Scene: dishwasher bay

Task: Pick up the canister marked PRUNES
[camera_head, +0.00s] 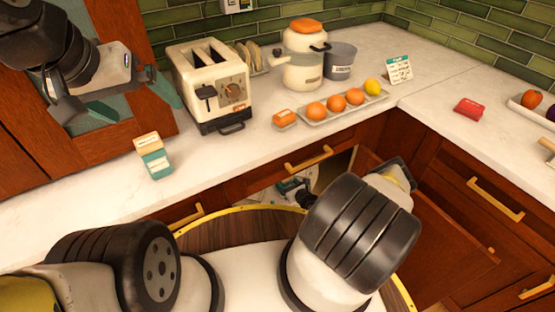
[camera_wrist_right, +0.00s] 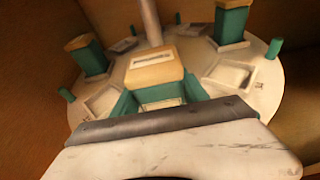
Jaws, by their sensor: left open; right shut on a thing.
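In the right wrist view, my right gripper (camera_wrist_right: 160,97) has its teal fingers on both sides of a canister with a tan lid (camera_wrist_right: 154,68) and is shut on it. I cannot read its marking, so I cannot tell whether it is PRUNES. It is over a round pale turntable (camera_wrist_right: 105,70); I cannot tell if it touches it. Two more teal canisters with tan lids stand on the turntable, one at the left (camera_wrist_right: 90,58) and one at the right (camera_wrist_right: 232,22). My left gripper (camera_head: 134,103) is open and empty above the counter.
A teal and cream carton (camera_head: 152,157) stands on the counter (camera_head: 70,210) below my left gripper. A toaster (camera_head: 208,80), a kettle (camera_head: 301,65), a grey pot (camera_head: 341,62) and a tray of fruit (camera_head: 335,108) stand further back. A post (camera_wrist_right: 150,20) rises from the turntable.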

